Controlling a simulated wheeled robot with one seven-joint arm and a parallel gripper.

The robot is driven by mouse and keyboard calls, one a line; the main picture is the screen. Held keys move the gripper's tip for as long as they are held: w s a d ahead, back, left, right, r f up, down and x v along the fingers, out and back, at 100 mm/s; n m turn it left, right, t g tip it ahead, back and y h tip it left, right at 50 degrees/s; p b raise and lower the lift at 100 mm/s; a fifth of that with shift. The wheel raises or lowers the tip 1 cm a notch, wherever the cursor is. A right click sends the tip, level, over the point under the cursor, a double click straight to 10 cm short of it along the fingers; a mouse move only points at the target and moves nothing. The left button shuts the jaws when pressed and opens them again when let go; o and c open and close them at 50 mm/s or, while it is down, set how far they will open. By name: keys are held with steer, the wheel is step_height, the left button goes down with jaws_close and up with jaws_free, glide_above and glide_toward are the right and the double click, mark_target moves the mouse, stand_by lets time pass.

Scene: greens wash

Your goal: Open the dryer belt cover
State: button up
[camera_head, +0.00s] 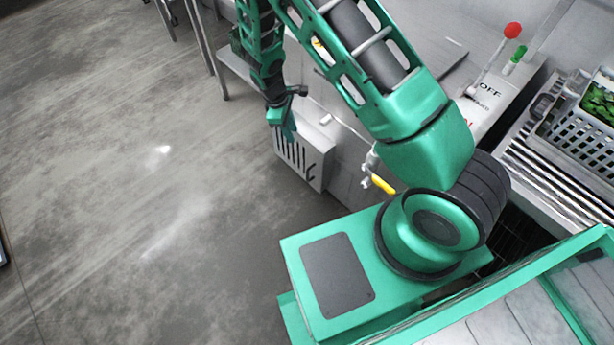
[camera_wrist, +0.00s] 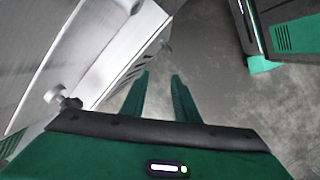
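A pale metal box with a row of dark vent slots (camera_head: 312,166) sits low on the side of the steel bench; it looks like the dryer belt cover, though I cannot be sure. Its slotted face also shows at the left in the wrist view (camera_wrist: 128,72). My gripper (camera_head: 288,128) points down at the box's upper left edge in the head view. In the wrist view my two green fingers (camera_wrist: 161,76) stand apart with grey floor between them, so the gripper is open and empty. The box is beside the left finger; I cannot tell whether they touch.
A yellow-handled valve (camera_head: 383,185) sticks out right of the box. A red-knobbed lever (camera_head: 512,30) and a green-knobbed one (camera_head: 519,53) stand by an OFF label. A grey crate of greens (camera_head: 580,142) is at the right. Open floor (camera_head: 130,190) lies left.

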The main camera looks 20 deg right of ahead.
mark_target(308, 180)
steer(key=s+d+f+n, duration=0.1)
steer(key=f, duration=0.7)
steer(key=s+d+f+n+h, duration=0.1)
steer(key=s+d+f+n, duration=0.1)
steer(key=f, duration=0.7)
steer(key=s+d+f+n+h, duration=0.1)
steer(key=f, duration=0.8)
steer(key=shift+s+d+f+g, duration=0.15)
steer(key=shift+s+d+g, duration=0.05)
steer(key=shift+d+g, duration=0.15)
jaws_close()
